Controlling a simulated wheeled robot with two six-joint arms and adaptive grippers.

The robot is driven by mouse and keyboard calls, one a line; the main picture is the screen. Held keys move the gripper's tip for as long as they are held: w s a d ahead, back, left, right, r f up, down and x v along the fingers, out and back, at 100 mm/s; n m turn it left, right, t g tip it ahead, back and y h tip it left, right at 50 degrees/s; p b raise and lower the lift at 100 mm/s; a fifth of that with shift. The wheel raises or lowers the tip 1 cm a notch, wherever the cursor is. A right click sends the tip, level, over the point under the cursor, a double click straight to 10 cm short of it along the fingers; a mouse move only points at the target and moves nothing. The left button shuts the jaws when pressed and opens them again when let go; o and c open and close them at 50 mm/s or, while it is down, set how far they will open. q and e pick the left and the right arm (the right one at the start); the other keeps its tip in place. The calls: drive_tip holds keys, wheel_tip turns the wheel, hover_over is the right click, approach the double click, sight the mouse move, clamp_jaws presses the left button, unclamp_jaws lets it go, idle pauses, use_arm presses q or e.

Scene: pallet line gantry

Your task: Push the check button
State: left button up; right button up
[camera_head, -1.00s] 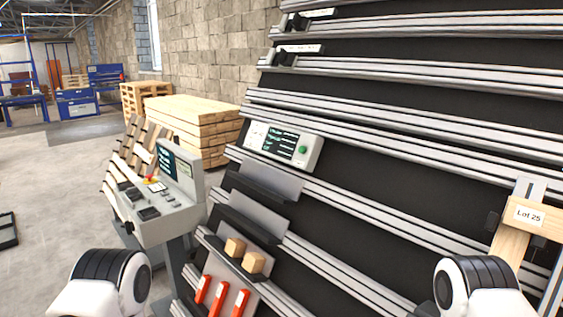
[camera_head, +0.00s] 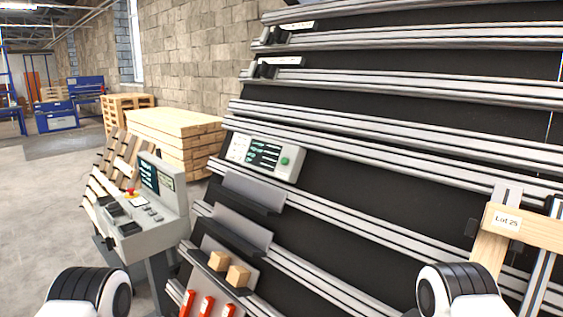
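A green round button (camera_head: 285,161) sits at the right end of a white box with a dark screen (camera_head: 262,155), fixed on a rail of the slanted rack; no label on the button can be read. A grey control console (camera_head: 150,205) stands at the left, with a tilted screen, a red knob (camera_head: 130,192) and several small keys. I cannot tell from lettering which is the check button. Only white and black parts of my arms show at the bottom left and bottom right. Neither gripper is in view.
The rack's metal rails (camera_head: 400,165) fill the right side. Shelves with wooden blocks (camera_head: 238,275) and red-orange handles (camera_head: 206,305) are low in the middle. A wooden piece labelled Lot 25 (camera_head: 506,221) is at right. Stacked pallets (camera_head: 175,135) stand behind; floor is open at left.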

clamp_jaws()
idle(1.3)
